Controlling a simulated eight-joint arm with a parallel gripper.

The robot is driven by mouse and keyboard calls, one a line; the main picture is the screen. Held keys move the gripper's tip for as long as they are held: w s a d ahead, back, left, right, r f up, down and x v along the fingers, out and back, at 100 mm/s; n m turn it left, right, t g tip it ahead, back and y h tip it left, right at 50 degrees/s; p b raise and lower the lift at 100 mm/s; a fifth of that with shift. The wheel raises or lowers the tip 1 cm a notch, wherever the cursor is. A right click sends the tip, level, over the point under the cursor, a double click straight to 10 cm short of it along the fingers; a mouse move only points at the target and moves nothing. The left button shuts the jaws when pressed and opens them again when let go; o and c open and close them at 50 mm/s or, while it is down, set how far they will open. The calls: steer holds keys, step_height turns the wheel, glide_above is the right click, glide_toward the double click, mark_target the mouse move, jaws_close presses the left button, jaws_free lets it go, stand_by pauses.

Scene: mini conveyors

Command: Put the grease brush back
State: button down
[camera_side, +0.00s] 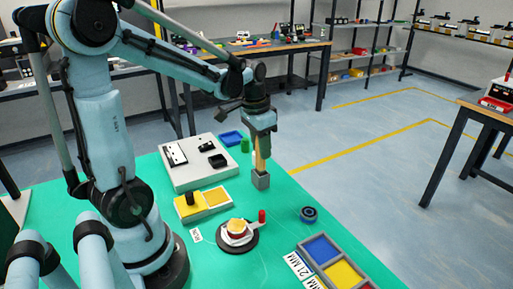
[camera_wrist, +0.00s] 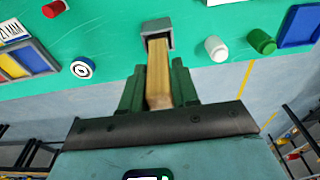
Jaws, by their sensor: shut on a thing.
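The grease brush (camera_side: 260,161) shows as a tan, wooden-looking bar pointing down from my gripper (camera_side: 262,143). Its lower end meets a small grey square holder (camera_side: 261,181) near the far edge of the green table. In the wrist view my gripper's green fingers (camera_wrist: 158,88) are shut on the brush (camera_wrist: 158,66). The brush's far end reaches into the opening of the grey holder (camera_wrist: 145,27). The bristles are hidden, and I cannot tell how deep the brush sits.
A white panel (camera_side: 178,178), a green cylinder (camera_side: 245,145) and a blue tray (camera_side: 231,138) lie left of the holder. A white cylinder (camera_wrist: 216,48) stands beside the holder.

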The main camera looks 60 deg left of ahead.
steer(key=shift+f, duration=0.25)
steer(key=c, duration=0.8)
jaws_free()
steer(key=shift+c, duration=0.2)
steer(key=shift+r, duration=0.15)
step_height(320, 180, up, 12)
steer(key=s, duration=0.2)
steer(key=s+d+f+t, duration=0.2)
steer(key=d+f+t, duration=0.3)
steer(key=d, duration=0.8)
step_height(320, 180, down, 3)
steer(key=shift+f+t, duration=0.1)
steer(key=shift+t, duration=0.3)
steer(key=shift+s, duration=0.1)
